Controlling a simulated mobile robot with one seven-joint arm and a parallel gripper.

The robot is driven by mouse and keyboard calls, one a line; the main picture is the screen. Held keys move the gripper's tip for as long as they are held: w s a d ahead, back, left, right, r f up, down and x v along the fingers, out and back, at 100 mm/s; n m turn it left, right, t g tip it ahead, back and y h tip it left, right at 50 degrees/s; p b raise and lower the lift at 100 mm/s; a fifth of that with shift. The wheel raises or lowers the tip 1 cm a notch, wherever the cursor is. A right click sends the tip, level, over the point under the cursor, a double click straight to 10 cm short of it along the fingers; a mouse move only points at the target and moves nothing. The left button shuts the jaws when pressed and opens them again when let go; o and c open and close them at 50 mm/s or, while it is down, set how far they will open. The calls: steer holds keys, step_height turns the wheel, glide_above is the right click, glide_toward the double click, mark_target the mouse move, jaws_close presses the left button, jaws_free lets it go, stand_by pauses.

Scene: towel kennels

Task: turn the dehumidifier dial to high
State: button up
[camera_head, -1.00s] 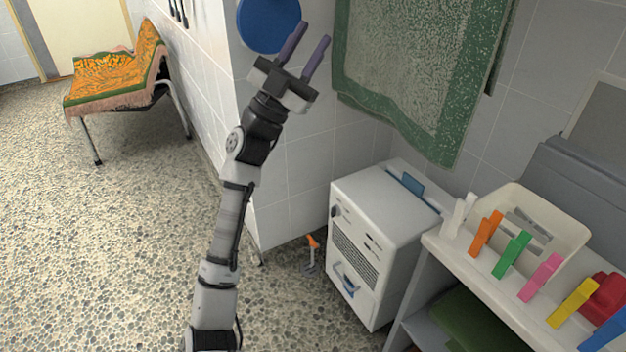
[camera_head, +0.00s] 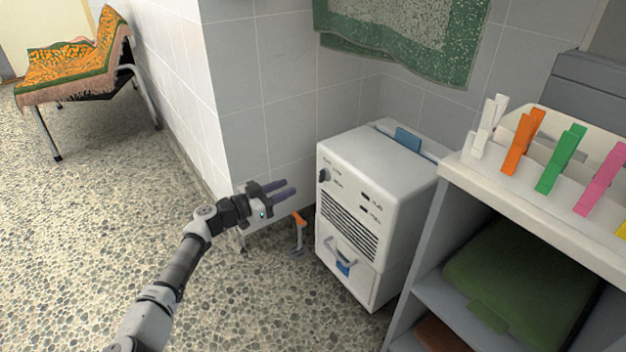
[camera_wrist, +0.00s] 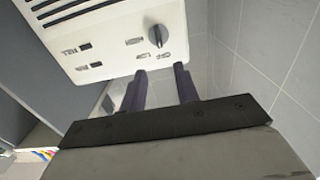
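The dehumidifier (camera_head: 348,205) is a white box on the floor against the tiled wall, with a vent grille on its front. Its dark dial (camera_head: 324,175) is at the upper left of the front panel; it also shows in the wrist view (camera_wrist: 157,36), beside small labels too blurred to read surely. My gripper (camera_head: 291,189) is left of the dial at about its height, pointing toward the dehumidifier and apart from it. In the wrist view the two purple fingers (camera_wrist: 161,76) are spread with nothing between them, and the dial lies beyond their tips.
A grey shelf unit (camera_head: 455,170) with coloured clothes pegs (camera_head: 522,141) and a dark green folded item (camera_head: 520,275) stands right of the dehumidifier. An orange-handled tool (camera_head: 298,233) stands by the wall below my gripper.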

mark_target(323, 176)
steer(key=b+x, duration=0.3)
steer(key=x, duration=0.7)
steer(key=shift+w+d, duration=0.25)
steer(key=shift+d, duration=0.05)
jaws_close()
